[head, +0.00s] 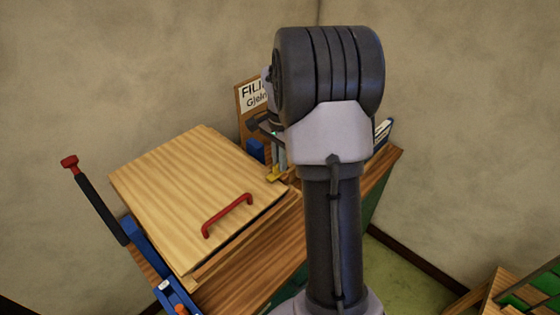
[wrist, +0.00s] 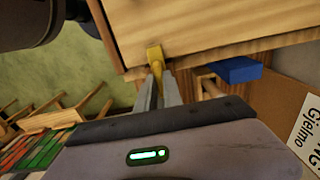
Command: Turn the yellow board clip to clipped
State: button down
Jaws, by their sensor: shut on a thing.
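The yellow board clip (head: 274,174) is at the right corner of the wooden board (head: 180,170), partly hidden by my gripper. In the wrist view the clip (wrist: 154,53) shows at the edge of the board (wrist: 205,25), its yellow head overlapping that edge. My gripper (wrist: 158,75) is shut on the clip, with its two grey fingers on either side of the yellow part. In the head view my gripper (head: 279,157) is mostly hidden behind my arm. I cannot tell from these views whether the clip is fully turned.
A red handle (head: 227,214) sits on the board. A red-knobbed lever (head: 92,200) stands at the left. A blue block (wrist: 235,69) and a lettered sign (wrist: 302,130) are close to my gripper. Coloured racks (head: 530,290) stand at the lower right.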

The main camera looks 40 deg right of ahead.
dwell(0.3)
jog(key=c, duration=1.5)
grip_release()
notch_tip(320, 180, up, 18)
jog(key=p, duration=0.4)
jog(key=shift+s+d+f, duration=0.1)
jog(key=shift+f, duration=0.15)
